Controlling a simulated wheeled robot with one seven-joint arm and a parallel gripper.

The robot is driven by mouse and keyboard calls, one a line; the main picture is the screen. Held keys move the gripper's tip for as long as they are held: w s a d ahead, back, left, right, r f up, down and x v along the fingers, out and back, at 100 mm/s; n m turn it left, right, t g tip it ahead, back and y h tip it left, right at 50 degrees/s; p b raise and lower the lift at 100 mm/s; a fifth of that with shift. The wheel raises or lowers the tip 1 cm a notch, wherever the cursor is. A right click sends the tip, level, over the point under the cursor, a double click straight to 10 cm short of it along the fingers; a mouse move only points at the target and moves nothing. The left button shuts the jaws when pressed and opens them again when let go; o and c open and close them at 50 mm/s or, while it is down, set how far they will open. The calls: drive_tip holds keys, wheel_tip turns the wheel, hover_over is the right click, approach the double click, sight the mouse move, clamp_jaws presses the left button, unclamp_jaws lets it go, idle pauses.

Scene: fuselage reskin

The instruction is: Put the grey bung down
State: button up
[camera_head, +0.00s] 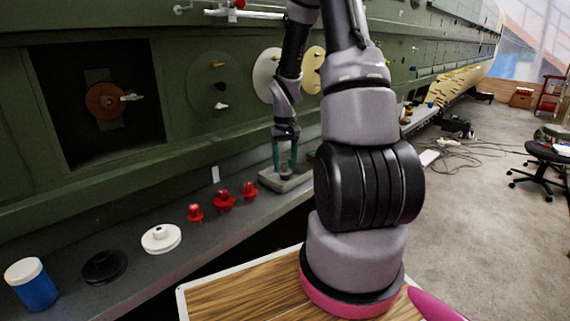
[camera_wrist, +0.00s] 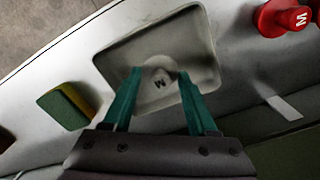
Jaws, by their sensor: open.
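The grey bung (camera_wrist: 158,80), a small round piece with a dark letter on it, sits in the shallow grey tray (camera_wrist: 120,57) in the wrist view. My gripper (camera_wrist: 160,76) is open, with its two teal fingers on either side of the bung. Whether a finger touches it I cannot tell. In the head view my gripper (camera_head: 285,172) points down over the tray (camera_head: 272,183) on the grey ledge, and the bung (camera_head: 286,178) is only a small dark shape between the fingers.
Red bungs (camera_head: 223,201) stand on the ledge left of the tray, then a white disc (camera_head: 161,238), a black disc (camera_head: 104,267) and a blue jar (camera_head: 35,288). A green and yellow sponge (camera_wrist: 67,106) lies beside the tray. The green fuselage wall (camera_head: 150,200) rises behind.

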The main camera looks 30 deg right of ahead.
wheel_tip(320, 180, up, 12)
wheel_tip(320, 180, up, 12)
drive_tip(key=m+t, duration=0.1)
drive_tip(key=t, duration=0.2)
hover_over(285, 163)
drive_tip(key=s+a, duration=0.7)
drive_tip(key=s+a+r+m+t+y, duration=0.1)
drive_tip(key=s+a+r+t, duration=0.3)
drive_tip(key=s, duration=0.9)
wheel_tip(285, 163, up, 4)
drive_tip(key=shift+a+r+y, duration=0.1)
drive_tip(key=shift+a+y, duration=0.4)
drive_tip(key=shift+a, duration=0.7)
drive_tip(key=shift+d, duration=0.1)
